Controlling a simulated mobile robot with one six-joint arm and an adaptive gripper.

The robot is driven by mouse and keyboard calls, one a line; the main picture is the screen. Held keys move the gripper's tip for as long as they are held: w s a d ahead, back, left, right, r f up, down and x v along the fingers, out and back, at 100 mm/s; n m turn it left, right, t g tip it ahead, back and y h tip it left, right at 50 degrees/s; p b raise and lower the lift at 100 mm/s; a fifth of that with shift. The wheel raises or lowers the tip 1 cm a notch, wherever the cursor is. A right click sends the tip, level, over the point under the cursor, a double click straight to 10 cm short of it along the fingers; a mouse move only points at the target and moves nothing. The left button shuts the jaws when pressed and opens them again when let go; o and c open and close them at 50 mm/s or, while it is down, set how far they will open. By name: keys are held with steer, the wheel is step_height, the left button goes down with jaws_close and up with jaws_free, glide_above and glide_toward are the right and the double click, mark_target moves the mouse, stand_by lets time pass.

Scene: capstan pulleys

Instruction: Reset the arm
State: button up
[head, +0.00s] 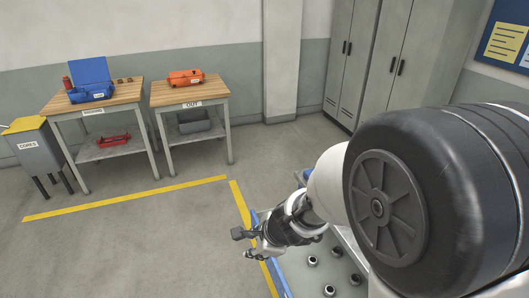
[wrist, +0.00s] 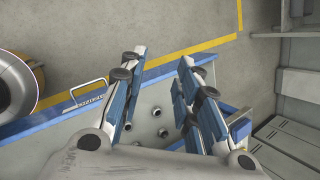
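My gripper (head: 245,244) hangs at the lower middle of the head view, beside the blue-edged cart. In the wrist view my gripper (wrist: 162,56) shows two blue and white fingers spread apart, with nothing between their tips. Past the fingers the floor and the cart's blue edge show. My arm reaches in from the right of the head view and hides much of the cart.
The cart (wrist: 80,127) carries several small round parts (head: 313,262). Yellow lines mark the floor. Two wooden tables hold a blue case (head: 90,91) and an orange case (head: 186,77). A grey CORES bin (head: 33,148) stands left; lockers (head: 372,62) stand behind. The middle floor is clear.

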steer(key=s+d+r+n, duration=0.2)
steer(key=s+r+n, duration=0.3)
steer(key=r+n, duration=0.15)
steer(key=s+d+r+n, duration=0.3)
steer(key=s+r+n, duration=0.2)
steer(key=r, duration=0.2)
steer(key=s+d+r+n+h, duration=0.2)
steer(key=s+d+n+h, duration=0.2)
steer(key=s+d+n, duration=0.3)
steer(key=s+d, duration=0.4)
steer(key=s, duration=0.2)
steer(key=shift+r, duration=0.3)
steer(key=shift+d+n, duration=0.1)
steer(key=shift+n, duration=0.15)
